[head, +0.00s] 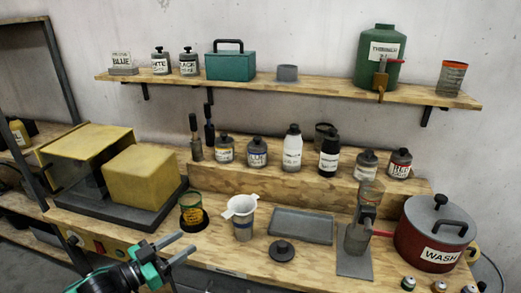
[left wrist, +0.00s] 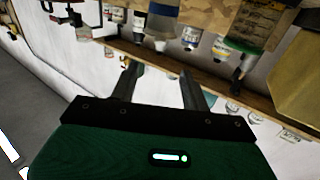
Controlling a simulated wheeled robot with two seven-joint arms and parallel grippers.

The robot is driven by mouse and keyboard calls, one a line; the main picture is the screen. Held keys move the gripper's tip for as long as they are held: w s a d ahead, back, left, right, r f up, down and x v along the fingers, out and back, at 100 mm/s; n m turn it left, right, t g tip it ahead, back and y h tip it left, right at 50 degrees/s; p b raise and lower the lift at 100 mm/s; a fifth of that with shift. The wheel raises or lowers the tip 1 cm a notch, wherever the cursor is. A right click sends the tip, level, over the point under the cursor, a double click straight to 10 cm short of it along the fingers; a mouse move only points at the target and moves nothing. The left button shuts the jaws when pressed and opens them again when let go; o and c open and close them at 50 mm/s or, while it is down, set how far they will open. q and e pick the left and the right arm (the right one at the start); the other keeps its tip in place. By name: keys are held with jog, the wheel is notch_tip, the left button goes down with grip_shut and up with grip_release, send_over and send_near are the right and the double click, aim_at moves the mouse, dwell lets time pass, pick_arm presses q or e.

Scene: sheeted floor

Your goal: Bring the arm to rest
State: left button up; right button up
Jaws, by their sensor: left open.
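My left gripper (head: 186,246) comes in at the lower left of the head view, at the bench's front edge. Its two grey fingers are apart and nothing shows between them. They are in front of and below the amber-and-green cup (head: 193,208) and left of the white funnel cup (head: 241,216). In the left wrist view my left gripper (left wrist: 158,72) shows its open, empty fingers, with bench items beyond them that appear upside down. My right gripper is in neither view.
The workbench (head: 215,255) holds a yellow block (head: 144,176), a grey tray (head: 302,226), a black lid (head: 282,250), a dispenser (head: 358,235) and a red WASH pot (head: 432,234). Several bottles line the riser. A wall shelf (head: 330,91) holds a teal box (head: 230,66) and a green tank (head: 378,60).

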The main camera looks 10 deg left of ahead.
pick_arm(q)
jog(key=s+d+f+n+g+y, duration=0.4)
jog(key=s+f+y, duration=0.35)
jog(key=f, duration=0.55)
jog(key=s+d+f+g+y, duration=0.1)
jog(key=s+d+f+g, duration=0.1)
jog(key=s+g, duration=0.35)
jog(key=s+d+f+g+y, duration=0.1)
jog(key=s+f+g, duration=0.15)
jog(key=s, duration=0.55)
notch_tip(320, 180, down, 31)
jog(key=s+g, duration=0.1)
jog(key=s+a+f+g, duration=0.1)
jog(key=s+a+f, duration=0.2)
jog(key=s+f, duration=1.6)
jog(key=shift+s+f, duration=0.3)
jog(key=shift+f, duration=0.25)
